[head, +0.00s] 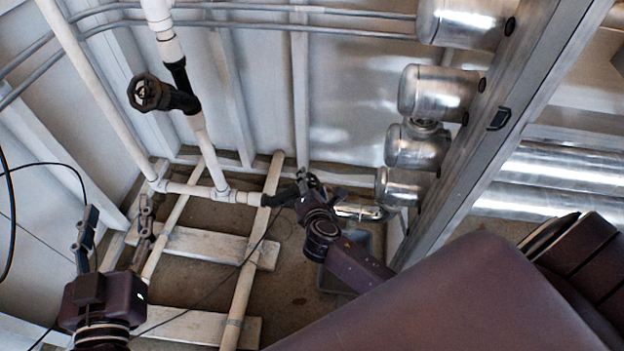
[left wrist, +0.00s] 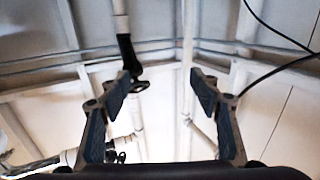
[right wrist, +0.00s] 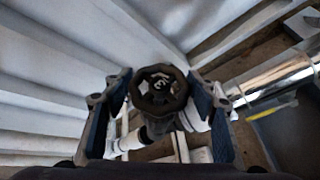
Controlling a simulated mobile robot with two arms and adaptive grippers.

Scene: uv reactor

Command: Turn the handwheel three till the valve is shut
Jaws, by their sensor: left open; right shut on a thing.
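Handwheel three (right wrist: 160,73) is a dark lobed wheel with a pale 3 on its hub, between the blue-padded fingers of my right gripper (right wrist: 158,88) in the right wrist view. The right gripper (head: 308,182) is shut on the wheel. In the head view the fingers mostly hide the wheel; its dark valve body (head: 281,198) sits at the end of the low white pipe. My left gripper (head: 119,214) is open and empty at the lower left, well away from this wheel.
Another dark handwheel (head: 148,92) sits on the vertical white pipe at the upper left. Shiny metal cylinders (head: 436,93) and a grey beam (head: 490,130) stand at the right. A grey bin (head: 340,275) stands under my right arm. Pale planks (head: 212,246) lie on the floor.

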